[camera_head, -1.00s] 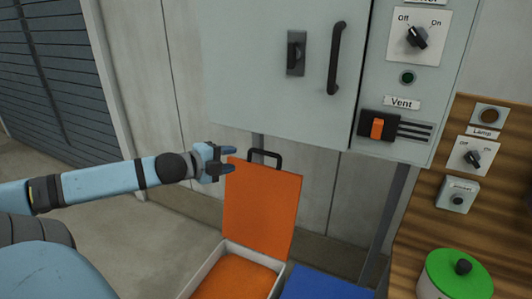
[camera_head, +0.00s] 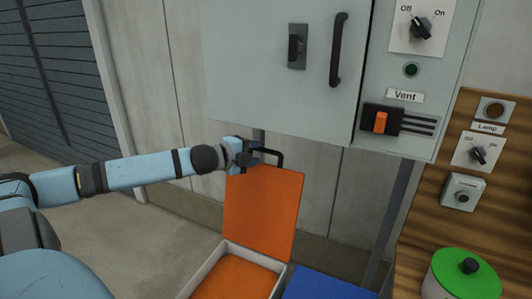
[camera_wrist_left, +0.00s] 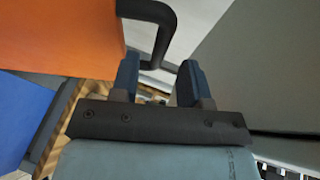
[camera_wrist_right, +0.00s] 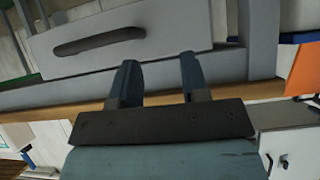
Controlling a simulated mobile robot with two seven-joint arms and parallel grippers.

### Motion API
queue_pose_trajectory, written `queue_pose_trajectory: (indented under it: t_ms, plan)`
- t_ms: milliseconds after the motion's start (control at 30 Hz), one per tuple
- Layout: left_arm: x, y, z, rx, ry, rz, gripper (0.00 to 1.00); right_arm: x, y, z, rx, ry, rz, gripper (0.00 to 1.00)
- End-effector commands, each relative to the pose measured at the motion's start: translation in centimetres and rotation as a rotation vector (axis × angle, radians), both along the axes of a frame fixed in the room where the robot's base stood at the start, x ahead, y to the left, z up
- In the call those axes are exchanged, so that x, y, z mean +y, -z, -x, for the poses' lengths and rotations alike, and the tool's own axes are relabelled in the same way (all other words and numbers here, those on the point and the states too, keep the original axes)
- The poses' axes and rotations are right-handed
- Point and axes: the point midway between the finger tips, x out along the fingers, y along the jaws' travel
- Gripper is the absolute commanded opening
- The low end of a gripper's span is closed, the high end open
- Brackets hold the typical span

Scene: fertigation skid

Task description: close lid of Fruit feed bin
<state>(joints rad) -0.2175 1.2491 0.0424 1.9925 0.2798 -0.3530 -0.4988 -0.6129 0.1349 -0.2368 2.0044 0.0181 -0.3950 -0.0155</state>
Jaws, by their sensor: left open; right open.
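The feed bin's orange lid (camera_head: 262,210) stands upright, open, behind its pale box (camera_head: 222,262) with an orange inside. A black handle (camera_head: 268,155) sits on the lid's top edge. My left gripper (camera_head: 258,157) is open at the handle's left side. In the left wrist view the orange lid (camera_wrist_left: 60,35) is at upper left, and its black handle (camera_wrist_left: 155,25) curves just ahead of the open fingers (camera_wrist_left: 157,82); I cannot tell if they touch. My right gripper (camera_wrist_right: 158,80) is open and empty in the right wrist view, and outside the head view.
A blue lid or panel (camera_head: 325,285) lies beside the orange bin. A grey cabinet (camera_head: 270,70) hangs above the lid. A wooden panel (camera_head: 425,225) with controls and a green-lidded pot (camera_head: 463,275) are at right. In the right wrist view a grey drawer front (camera_wrist_right: 125,40) is ahead of the fingers.

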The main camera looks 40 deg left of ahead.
Motion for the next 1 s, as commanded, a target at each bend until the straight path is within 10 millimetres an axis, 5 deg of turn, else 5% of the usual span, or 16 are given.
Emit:
queue_pose_trajectory:
  t_ms: [500,1000]
  plan:
    - [-0.3,0.8,-4.0,-0.002,-0.001,0.001,0.42,-0.2,-0.3,-0.1,-0.002,0.001,0.003,0.42]
    - [-0.5,1.1,-4.7,0.0,0.001,-0.001,0.4,-0.2,-0.2,0.0,-0.002,0.001,0.006,0.42]
